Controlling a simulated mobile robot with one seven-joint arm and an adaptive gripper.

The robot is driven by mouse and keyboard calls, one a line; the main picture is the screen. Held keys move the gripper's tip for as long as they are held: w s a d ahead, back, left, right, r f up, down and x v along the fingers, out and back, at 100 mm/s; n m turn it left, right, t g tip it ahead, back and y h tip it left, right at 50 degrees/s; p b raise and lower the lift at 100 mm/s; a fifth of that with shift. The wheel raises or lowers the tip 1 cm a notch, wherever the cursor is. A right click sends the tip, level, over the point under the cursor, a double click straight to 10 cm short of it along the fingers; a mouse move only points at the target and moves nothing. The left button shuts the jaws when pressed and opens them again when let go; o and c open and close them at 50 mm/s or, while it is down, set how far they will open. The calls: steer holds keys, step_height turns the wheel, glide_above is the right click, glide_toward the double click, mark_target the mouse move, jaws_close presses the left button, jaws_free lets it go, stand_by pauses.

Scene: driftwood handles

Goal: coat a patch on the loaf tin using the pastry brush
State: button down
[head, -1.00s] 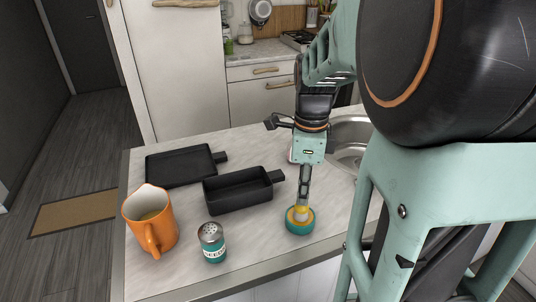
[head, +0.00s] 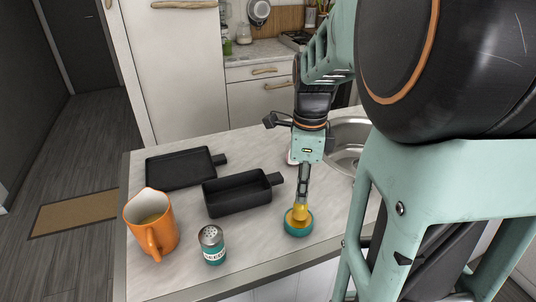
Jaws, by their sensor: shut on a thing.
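The loaf tin (head: 236,201) is a deep black rectangular tin with a short handle at its right, sitting empty on the counter in the head view. My gripper (head: 301,200) is to the right of the tin, pointing down over a small round teal pot (head: 298,228). It is shut on a small yellow piece (head: 300,212), which seems to be the pastry brush. The brush's lower end is at or just above the pot's mouth; I cannot tell whether it touches the contents. The brush's handle is mostly hidden by the fingers.
A shallow black tray (head: 181,169) lies behind the tin. An orange jug (head: 152,228) and a teal-labelled shaker (head: 212,246) stand in front at the left. A sink (head: 347,142) is at the back right. Bare counter lies between tin and pot.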

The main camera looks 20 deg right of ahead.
steer(key=shift+r+p, duration=2)
steer(key=shift+r, duration=0.7)
steer(key=shift+f, duration=0.1)
